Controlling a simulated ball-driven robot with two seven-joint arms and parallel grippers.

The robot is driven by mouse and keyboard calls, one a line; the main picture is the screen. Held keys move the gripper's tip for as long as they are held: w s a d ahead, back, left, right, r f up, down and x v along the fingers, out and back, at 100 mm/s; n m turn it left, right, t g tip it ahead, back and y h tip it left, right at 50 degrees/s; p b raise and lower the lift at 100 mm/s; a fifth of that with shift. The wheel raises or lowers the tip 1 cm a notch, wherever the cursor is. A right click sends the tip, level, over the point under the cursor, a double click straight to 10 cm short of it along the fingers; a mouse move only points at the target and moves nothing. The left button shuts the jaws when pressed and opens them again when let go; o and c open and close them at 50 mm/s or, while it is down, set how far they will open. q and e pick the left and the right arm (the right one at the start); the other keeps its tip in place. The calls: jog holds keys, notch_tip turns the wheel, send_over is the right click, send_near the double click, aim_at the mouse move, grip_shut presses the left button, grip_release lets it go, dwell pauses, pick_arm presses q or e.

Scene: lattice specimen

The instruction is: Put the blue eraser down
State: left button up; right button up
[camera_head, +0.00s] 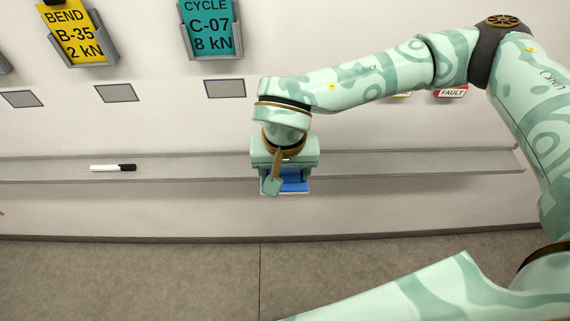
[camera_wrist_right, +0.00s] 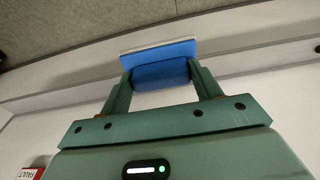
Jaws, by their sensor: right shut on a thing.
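The blue eraser (camera_head: 293,184) is between the fingers of my right gripper (camera_head: 284,184), at the grey ledge (camera_head: 400,162) on the white wall. In the right wrist view the eraser (camera_wrist_right: 162,72) shows a blue body with a pale layer along one long side. The two green fingers of my right gripper (camera_wrist_right: 160,88) are closed against its ends. The ledge is close by the eraser; I cannot tell whether they touch. My left gripper is not in view.
A marker (camera_head: 113,168) with a black cap lies on the ledge to the left. A yellow card (camera_head: 80,30) and a teal card (camera_head: 211,28) sit in wall holders above. The ledge is clear between marker and gripper, and to the right.

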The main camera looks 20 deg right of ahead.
jog(key=w+d+f+b, duration=0.1)
jog(key=w+f, duration=0.2)
jog(key=w, duration=0.1)
jog(key=w+d+f+b, duration=0.1)
jog(key=w+f, duration=0.2)
jog(key=w, duration=0.1)
jog(key=w+d+f+b, duration=0.1)
jog(key=w+d+f, duration=0.1)
jog(key=w, duration=0.2)
jog(key=shift+w+f+b, duration=0.15)
jog(key=shift+f+b, duration=0.2)
jog(key=shift+f, duration=0.05)
jog(key=shift+w+f, duration=0.15)
jog(key=shift+w+d+f+b, duration=0.1)
jog(key=shift+w+f+b, duration=0.15)
jog(key=shift+f, duration=0.65)
jog(key=shift+w+d+f+b, duration=0.15)
jog(key=shift+f+b, duration=0.1)
jog(key=shift+f, duration=0.6)
jog(key=shift+f, duration=0.1)
jog(key=o, duration=1)
jog(key=shift+c, duration=0.2)
